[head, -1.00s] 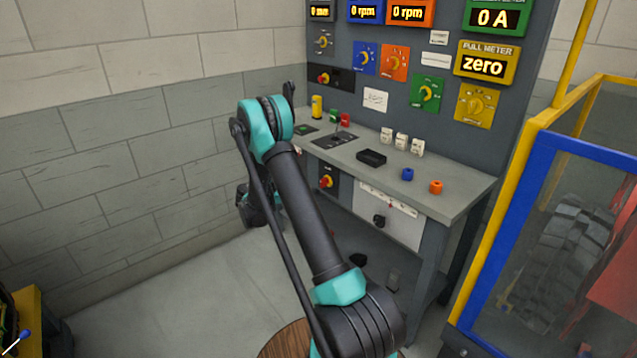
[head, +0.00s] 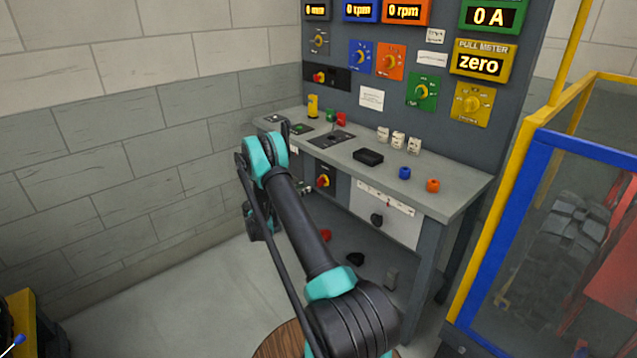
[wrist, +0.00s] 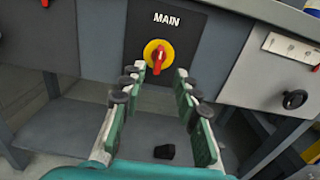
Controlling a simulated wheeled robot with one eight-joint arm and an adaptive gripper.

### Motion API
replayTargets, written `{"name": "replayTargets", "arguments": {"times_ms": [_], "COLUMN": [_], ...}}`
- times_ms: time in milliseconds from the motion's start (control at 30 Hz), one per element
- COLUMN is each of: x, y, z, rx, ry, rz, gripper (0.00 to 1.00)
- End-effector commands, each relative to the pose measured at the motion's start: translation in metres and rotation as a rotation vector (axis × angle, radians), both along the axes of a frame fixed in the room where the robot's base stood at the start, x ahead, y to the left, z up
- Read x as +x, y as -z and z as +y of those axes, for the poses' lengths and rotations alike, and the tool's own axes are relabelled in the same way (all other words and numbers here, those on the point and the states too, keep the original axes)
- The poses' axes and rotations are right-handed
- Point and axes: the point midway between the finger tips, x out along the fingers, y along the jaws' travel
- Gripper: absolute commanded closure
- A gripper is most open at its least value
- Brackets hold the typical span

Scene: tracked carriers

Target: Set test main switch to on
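The main switch (wrist: 157,55) is a red handle on a round yellow disc, on a black plate marked MAIN. Its handle stands nearly upright, its lower end leaning slightly left. In the head view the switch (head: 323,181) sits under the bench top. My gripper (wrist: 158,73) is open, with nothing between its fingers. The fingers point at the switch from in front and a little below, with the handle between the tips in the picture. I see no clear contact. In the head view my arm mostly hides the gripper.
A similar red and yellow switch (head: 319,77) is on the upright panel. The bench top (head: 440,195) overhangs the main switch. A white panel with a black knob (head: 377,220) is to its right. A dark object (wrist: 164,152) lies on the lower shelf. A blue-framed cage (head: 530,150) stands right.

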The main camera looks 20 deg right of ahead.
Motion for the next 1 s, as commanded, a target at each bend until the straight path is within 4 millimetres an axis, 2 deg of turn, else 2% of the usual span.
{"name": "replayTargets", "arguments": {"times_ms": [33, 300, 500, 700, 933, 1000], "x": [0.003, 0.021, 0.030, 0.034, 0.034, 0.034], "y": [0.000, 0.000, 0.000, 0.000, 0.000, 0.000], "z": [-0.012, -0.060, -0.083, -0.093, -0.093, -0.093], "rx": [0.000, 0.001, 0.001, 0.001, 0.001, 0.001], "ry": [0.003, 0.002, 0.001, 0.000, -0.001, -0.001], "rz": [0.000, -0.001, -0.001, -0.001, -0.001, -0.001], "gripper": [0.69, 0.69, 0.69, 0.69, 0.69, 0.75]}}
